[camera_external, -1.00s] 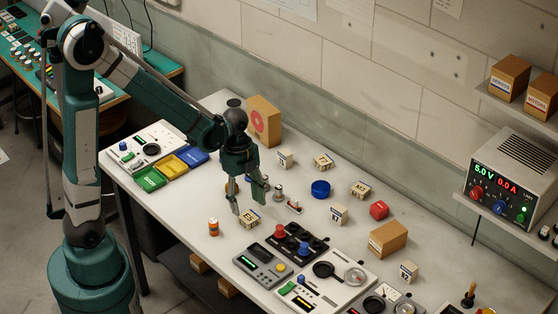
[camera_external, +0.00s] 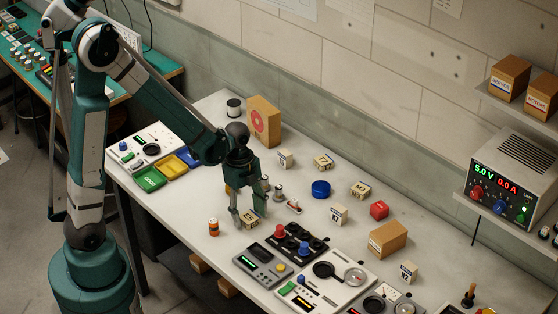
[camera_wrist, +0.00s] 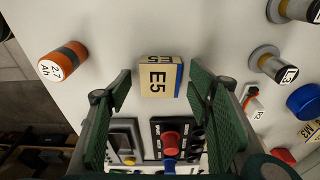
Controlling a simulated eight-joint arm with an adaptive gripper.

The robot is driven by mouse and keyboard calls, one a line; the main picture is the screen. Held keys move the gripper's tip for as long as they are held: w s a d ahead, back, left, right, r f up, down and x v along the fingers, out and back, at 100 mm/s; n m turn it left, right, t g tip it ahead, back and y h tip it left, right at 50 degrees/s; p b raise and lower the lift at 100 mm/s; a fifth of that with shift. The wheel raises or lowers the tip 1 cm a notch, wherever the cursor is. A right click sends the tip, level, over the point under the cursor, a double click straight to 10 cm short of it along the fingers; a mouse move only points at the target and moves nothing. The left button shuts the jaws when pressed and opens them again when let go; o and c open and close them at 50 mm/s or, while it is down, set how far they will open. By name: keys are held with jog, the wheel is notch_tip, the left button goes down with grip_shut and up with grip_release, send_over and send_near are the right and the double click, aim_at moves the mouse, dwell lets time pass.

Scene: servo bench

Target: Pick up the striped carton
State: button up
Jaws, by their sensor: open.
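A small cream carton marked E5 (camera_wrist: 158,78), with a blue stripe along one end, lies on the bench in the wrist view. It also shows in the external view (camera_external: 249,222), partly hidden by my gripper (camera_external: 248,212). My gripper in the wrist view (camera_wrist: 160,84) is open, with one finger on each side of the carton. A gap shows between the carton and each finger. I cannot tell the exact height of the fingertips above the bench.
An orange-and-dark cylinder (camera_wrist: 62,63) stands left of the carton. A grey device (camera_external: 262,264) and a black panel with knobs (camera_external: 297,243) lie in front. Weights (camera_wrist: 268,62), a small switch (camera_external: 293,207) and a blue round lid (camera_external: 320,188) are to the right.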

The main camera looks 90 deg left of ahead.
jog(key=shift+f, duration=0.3)
dwell(0.4)
jog(key=c, duration=1)
